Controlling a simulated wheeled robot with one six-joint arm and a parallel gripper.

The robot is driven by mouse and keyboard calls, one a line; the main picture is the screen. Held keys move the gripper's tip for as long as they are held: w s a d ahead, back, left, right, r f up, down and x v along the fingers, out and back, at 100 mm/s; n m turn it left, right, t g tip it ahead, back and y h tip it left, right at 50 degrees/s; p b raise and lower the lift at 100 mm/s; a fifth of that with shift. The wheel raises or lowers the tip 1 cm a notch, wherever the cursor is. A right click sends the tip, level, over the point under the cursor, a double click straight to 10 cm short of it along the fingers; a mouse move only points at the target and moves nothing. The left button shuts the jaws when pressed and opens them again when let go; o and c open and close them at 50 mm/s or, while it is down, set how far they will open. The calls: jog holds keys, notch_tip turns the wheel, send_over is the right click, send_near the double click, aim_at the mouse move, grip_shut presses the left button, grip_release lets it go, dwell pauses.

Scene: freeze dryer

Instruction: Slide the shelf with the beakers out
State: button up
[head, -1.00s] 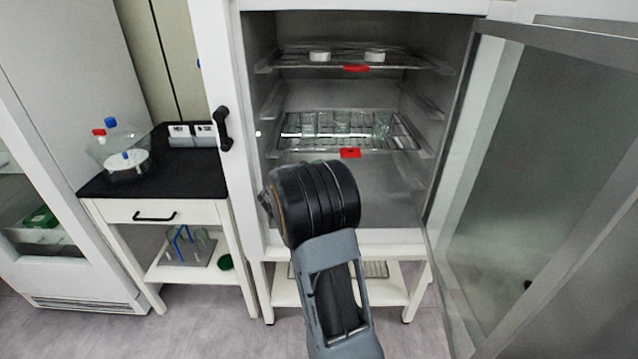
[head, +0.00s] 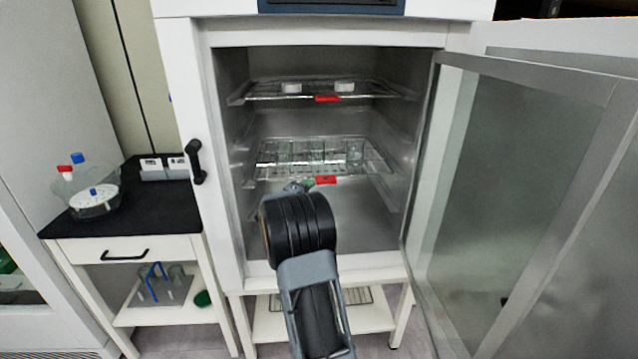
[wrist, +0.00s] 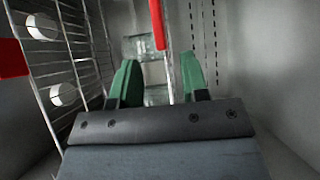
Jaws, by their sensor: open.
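The wire shelf (head: 262,174) with several clear glass beakers (head: 315,152) sits inside the open freeze dryer, below another wire shelf. A red tab (head: 326,180) is on its front edge. My gripper (head: 306,185) is just left of this tab in the head view, partly hidden behind my wrist. In the wrist view my gripper (wrist: 158,78) is open with green fingers and nothing between them. The red tab (wrist: 157,24) shows upright beyond the gap between the fingertips. Some beakers (wrist: 140,47) show behind it.
The upper wire shelf (head: 270,97) holds two white round pieces (head: 344,87) and has its own red tab (head: 327,99). The glass door (head: 510,190) stands open on the right. A black-topped side table (head: 150,205) stands on the left.

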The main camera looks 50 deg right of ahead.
aim_at(320, 180)
jog(key=shift+x, duration=3.35)
jog(key=shift+c, duration=0.4)
grip_shut()
